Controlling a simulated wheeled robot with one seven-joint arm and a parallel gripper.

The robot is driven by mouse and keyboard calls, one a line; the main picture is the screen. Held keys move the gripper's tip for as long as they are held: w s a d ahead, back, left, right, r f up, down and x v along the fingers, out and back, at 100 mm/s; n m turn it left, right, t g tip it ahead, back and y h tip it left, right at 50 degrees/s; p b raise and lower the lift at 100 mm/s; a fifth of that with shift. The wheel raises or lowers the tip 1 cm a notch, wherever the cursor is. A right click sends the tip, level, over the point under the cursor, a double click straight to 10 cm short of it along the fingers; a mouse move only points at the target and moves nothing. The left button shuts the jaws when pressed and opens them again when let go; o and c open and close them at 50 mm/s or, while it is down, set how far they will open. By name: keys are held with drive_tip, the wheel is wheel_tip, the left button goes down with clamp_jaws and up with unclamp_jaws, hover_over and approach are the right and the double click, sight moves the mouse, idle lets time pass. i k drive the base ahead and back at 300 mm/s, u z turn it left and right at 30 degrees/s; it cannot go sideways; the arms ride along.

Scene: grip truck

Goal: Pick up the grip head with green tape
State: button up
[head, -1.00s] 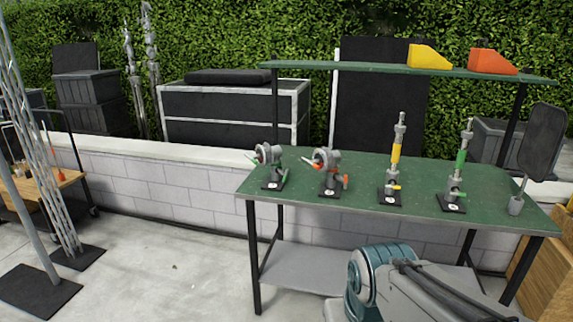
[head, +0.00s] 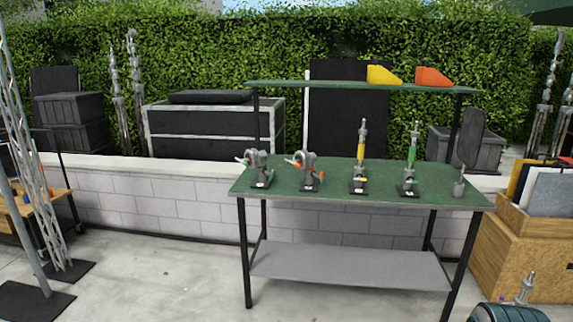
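Several grey grip pieces stand in a row on black bases on a green-topped table (head: 300,190). The leftmost is a round grip head (head: 258,168) with a green handle. Beside it is a similar round head (head: 309,171) with orange-red parts. Further right stand an upright post with a yellow band (head: 362,145) and an upright post with a green band (head: 412,150). All are apart from each other. My gripper is not in view.
A raised green shelf holds a yellow wedge (head: 384,75) and an orange wedge (head: 433,77). A small grey cup (head: 458,188) holding a dark paddle is at the table's right end. A wooden crate (head: 530,250) stands right. Metal stands are left. Open concrete lies in front.

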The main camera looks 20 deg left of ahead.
sight(263, 155)
drive_tip(key=u, duration=0.7)
drive_tip(key=i, duration=0.65)
drive_tip(key=u, duration=0.95)
drive_tip(key=i, duration=1.55)
drive_tip(key=z, duration=1.65)
drive_tip(key=i, duration=0.95)
drive_tip(key=z, duration=0.2)
